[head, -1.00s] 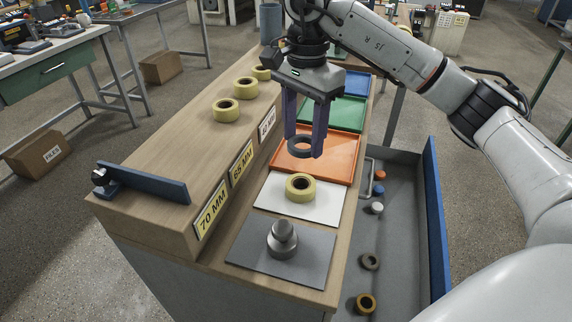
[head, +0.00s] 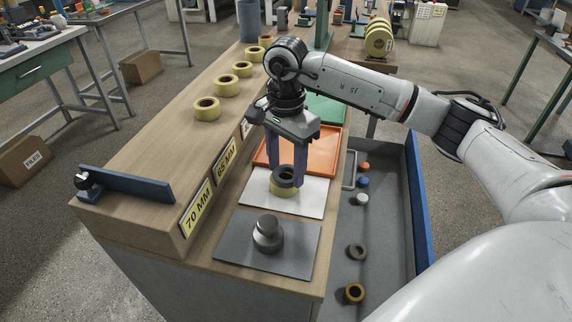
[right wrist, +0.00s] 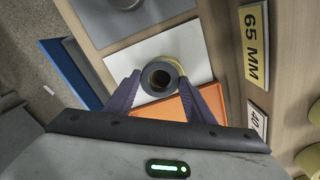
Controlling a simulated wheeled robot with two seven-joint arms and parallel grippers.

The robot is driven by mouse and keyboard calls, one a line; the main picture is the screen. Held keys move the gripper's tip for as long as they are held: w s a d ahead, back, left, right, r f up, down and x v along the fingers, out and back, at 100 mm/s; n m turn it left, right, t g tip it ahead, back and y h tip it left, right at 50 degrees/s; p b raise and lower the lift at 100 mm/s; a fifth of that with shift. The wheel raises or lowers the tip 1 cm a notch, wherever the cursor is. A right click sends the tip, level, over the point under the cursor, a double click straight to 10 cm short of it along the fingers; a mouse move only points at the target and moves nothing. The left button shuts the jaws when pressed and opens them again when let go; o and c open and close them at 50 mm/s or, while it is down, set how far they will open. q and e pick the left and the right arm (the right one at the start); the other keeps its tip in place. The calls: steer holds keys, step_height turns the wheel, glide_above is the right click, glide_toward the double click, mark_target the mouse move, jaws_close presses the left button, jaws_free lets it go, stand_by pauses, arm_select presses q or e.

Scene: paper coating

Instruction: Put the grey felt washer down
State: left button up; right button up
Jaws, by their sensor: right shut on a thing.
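The grey felt washer (head: 286,181) is a dark ring held flat between the fingertips of my right gripper (head: 286,171). It is directly over a yellow roll (head: 282,192) that lies on the white sheet (head: 313,198). I cannot tell whether the washer touches the roll. In the right wrist view the washer (right wrist: 147,79) is between both fingers, and the yellow roll (right wrist: 174,61) shows past its edge, slightly off-centre. My left gripper is not in view.
A grey plate with a metal weight (head: 267,235) is in front of the white sheet. An orange tray (head: 327,160) is behind it. Several yellow rolls (head: 227,87) line the raised wooden shelf at left. A grey bin (head: 380,230) with loose parts is at right.

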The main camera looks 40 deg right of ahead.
steer(key=shift+f, duration=0.35)
steer(key=o, duration=1)
steer(key=shift+r, duration=0.75)
step_height(320, 180, up, 11)
steer(key=shift+r, duration=0.2)
